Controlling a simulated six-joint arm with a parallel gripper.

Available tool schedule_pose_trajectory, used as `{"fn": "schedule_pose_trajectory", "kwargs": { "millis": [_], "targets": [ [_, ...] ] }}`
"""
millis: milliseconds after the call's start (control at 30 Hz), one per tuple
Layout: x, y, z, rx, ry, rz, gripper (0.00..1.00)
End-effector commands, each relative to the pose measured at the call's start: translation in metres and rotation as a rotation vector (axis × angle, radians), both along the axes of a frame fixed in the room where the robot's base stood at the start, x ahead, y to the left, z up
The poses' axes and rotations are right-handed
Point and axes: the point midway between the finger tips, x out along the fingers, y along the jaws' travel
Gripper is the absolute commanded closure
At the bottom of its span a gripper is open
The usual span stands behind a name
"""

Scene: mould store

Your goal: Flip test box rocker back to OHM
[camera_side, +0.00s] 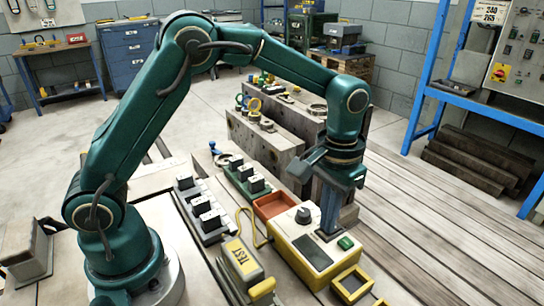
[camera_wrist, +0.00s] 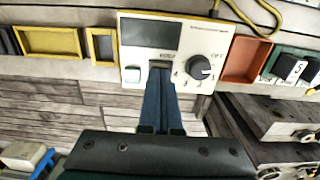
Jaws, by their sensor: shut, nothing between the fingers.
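The test box (camera_side: 284,243) is cream and yellow, on the bench at lower centre; it also shows at the top of the wrist view (camera_wrist: 218,45). It has a dark display (camera_wrist: 150,32), a round dark knob (camera_wrist: 200,68) and a green button (camera_side: 345,242). My gripper (camera_side: 328,232) is shut and empty, pointing down at the box's face between knob and button. In the wrist view its fingertips (camera_wrist: 160,72) are over a dark slot below small lettering. The rocker is mostly hidden by the fingertips; its position and whether they touch it cannot be told.
An orange tray (camera_side: 273,205) adjoins the box on the knob side, and a yellow-rimmed tray (camera_side: 352,284) lies at the other end. A yellow cable (camera_side: 247,222) loops behind, near a yellow TEST-marked piece (camera_side: 243,258). Rows of black-and-white blocks (camera_side: 208,218) stand beyond.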

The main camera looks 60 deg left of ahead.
Motion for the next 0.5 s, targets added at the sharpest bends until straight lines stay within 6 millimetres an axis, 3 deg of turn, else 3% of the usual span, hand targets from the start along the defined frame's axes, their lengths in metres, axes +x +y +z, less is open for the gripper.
{"fn": "schedule_pose_trajectory", "kwargs": {
  "millis": [267, 500],
  "targets": [
    [0.001, 0.0, -0.003, 0.0, -0.003, 0.0, 1.0],
    [0.001, 0.0, 0.012, -0.001, -0.006, 0.0, 1.0]
  ]
}}
